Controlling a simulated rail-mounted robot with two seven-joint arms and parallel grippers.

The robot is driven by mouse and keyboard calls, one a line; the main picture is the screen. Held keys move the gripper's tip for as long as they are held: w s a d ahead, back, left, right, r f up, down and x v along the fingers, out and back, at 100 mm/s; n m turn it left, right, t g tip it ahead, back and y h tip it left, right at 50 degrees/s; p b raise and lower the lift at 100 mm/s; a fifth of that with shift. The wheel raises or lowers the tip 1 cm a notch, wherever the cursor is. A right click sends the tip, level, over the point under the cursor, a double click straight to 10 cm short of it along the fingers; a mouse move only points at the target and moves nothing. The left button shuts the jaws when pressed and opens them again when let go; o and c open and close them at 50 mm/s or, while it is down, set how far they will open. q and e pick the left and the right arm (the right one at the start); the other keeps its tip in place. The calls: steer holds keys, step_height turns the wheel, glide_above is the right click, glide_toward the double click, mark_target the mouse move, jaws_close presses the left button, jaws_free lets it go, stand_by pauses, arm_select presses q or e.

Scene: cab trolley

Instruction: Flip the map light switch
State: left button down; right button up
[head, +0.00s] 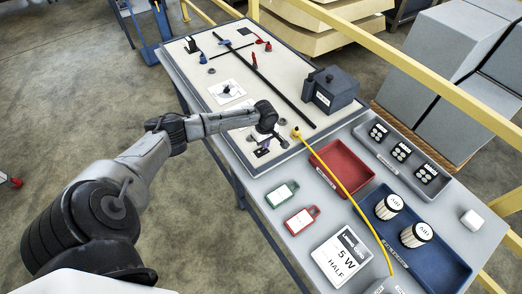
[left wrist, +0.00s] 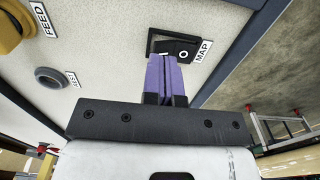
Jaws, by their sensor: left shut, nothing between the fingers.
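The map light switch (left wrist: 183,53) is a black rocker with a white ring mark, set in a dark frame on the pale panel. A white MAP label (left wrist: 203,50) is beside it. My left gripper (left wrist: 163,62) has purple fingers that are shut together with nothing between them. Its tips are right at the switch and cover part of it; I cannot tell if they touch. In the head view my left gripper (head: 262,151) is over the near edge of the pale panel (head: 213,115), and the switch there is hidden or too small to make out. My right gripper is not in view.
A yellow FEED fitting (left wrist: 12,30) and a grey round TEST part (left wrist: 50,77) sit near the switch. A yellow cable (head: 340,182) runs across the trolley. A red tray (head: 330,160), a blue tray (head: 445,262) and a dark box (head: 331,90) also stand there.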

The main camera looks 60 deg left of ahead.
arm_select(q)
steer(key=shift+f, duration=0.9)
stand_by(0.3)
steer(key=shift+r, duration=0.15)
steer(key=shift+r+p, duration=0.6)
steer(key=shift+p, duration=0.15)
step_height(320, 180, up, 6)
steer(key=p, duration=0.7)
steer(key=shift+f, duration=0.2)
